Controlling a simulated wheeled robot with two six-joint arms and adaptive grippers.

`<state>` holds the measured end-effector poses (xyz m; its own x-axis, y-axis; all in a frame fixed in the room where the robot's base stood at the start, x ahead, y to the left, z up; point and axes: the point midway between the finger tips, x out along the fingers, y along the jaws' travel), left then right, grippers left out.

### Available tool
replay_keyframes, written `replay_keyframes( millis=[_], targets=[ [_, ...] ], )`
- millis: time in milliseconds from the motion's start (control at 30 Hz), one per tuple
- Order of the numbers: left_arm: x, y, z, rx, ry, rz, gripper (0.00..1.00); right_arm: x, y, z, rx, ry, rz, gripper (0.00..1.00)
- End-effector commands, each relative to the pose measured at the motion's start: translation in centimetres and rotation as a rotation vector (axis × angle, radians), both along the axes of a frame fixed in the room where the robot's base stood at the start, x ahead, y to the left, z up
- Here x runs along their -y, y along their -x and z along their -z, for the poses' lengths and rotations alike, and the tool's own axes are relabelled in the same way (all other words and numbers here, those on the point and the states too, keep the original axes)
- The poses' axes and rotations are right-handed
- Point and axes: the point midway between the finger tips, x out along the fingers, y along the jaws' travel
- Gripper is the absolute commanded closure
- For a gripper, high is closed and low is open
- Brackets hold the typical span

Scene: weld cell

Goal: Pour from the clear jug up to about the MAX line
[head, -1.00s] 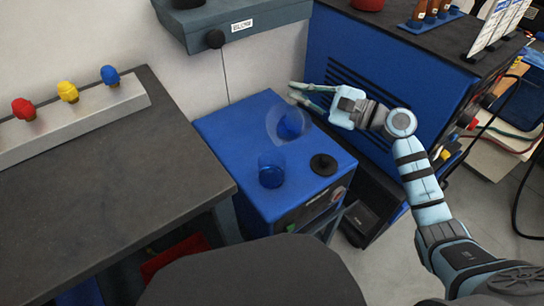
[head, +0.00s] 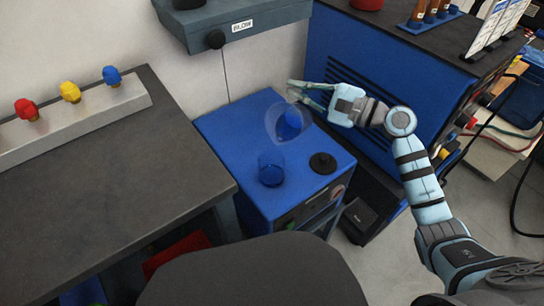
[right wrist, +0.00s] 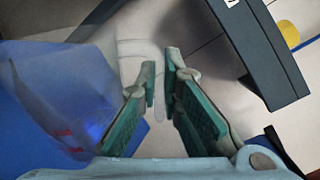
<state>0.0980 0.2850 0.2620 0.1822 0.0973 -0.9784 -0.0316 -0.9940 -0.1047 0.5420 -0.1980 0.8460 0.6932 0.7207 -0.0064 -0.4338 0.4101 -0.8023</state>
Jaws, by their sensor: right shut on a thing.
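The clear jug (head: 277,124) is above the blue cabinet, tilted, with a deeper blue patch inside; I cannot tell whether that is liquid or the cabinet showing through. My right gripper (head: 298,94) is shut on the jug, at its handle side. In the right wrist view the jug (right wrist: 60,85) fills the left, with small red marks low on its wall, and its pale handle lies by the fingertips (right wrist: 160,80). A clear cup (head: 271,171) stands upright on the cabinet below the jug. Its MAX line and level cannot be made out. My left gripper is not in view.
A black round cap (head: 323,163) sits on the blue cabinet (head: 222,128) right of the cup. A larger blue machine (head: 345,55) stands behind my right forearm. A dark bench (head: 110,170) with coloured knobs is at left. A grey box (head: 235,27) hangs above.

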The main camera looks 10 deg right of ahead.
Motion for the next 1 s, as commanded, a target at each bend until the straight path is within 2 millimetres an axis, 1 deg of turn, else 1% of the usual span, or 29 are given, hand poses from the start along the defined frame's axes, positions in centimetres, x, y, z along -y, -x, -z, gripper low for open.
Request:
replay_keyframes(
  millis=[800, 1000],
  targets=[
    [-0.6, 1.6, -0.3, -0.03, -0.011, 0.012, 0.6, -0.5, 0.5, -0.9, 0.061, 0.056, 0.001, 1.0],
    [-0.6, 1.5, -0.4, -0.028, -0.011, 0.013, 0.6, -0.5, 0.5, -0.9, 0.063, 0.058, 0.001, 1.0]
  ],
)
